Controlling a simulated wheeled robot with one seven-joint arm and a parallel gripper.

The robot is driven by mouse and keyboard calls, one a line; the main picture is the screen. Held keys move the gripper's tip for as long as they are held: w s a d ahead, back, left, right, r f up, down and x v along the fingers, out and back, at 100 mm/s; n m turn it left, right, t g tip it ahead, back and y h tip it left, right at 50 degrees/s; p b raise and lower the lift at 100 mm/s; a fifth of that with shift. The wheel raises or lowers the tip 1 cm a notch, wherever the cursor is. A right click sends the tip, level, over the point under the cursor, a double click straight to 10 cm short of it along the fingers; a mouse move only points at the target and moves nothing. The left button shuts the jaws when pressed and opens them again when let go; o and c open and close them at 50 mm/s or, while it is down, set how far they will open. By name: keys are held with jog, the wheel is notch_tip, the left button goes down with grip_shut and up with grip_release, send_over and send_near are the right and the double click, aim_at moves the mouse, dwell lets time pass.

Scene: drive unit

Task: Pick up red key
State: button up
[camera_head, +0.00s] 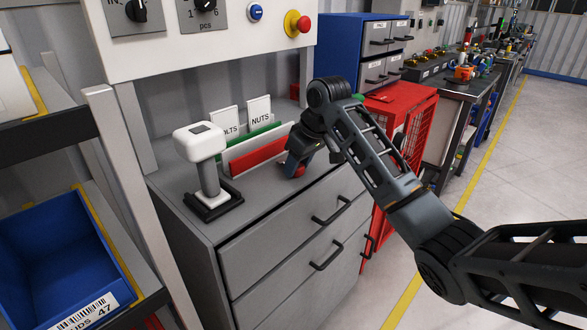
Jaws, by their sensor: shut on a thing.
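My gripper (297,172) is at the right end of the grey cabinet top, just beyond the red bin. It is shut on a small red thing (288,169), which looks like the red key. Only a little of it shows between the fingers, so its shape and whether it still touches the cabinet top cannot be told.
The grey drawer cabinet (204,231) carries a white-headed device (201,145), a red bin (256,156) and a green bin with "BOLTS" and "NUTS" cards (259,111). A control panel with a red button (304,25) hangs above. A red mesh cabinet (410,120) stands to the right.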

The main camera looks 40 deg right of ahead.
jog(key=shift+c, duration=1.1)
jog(key=shift+r, duration=0.1)
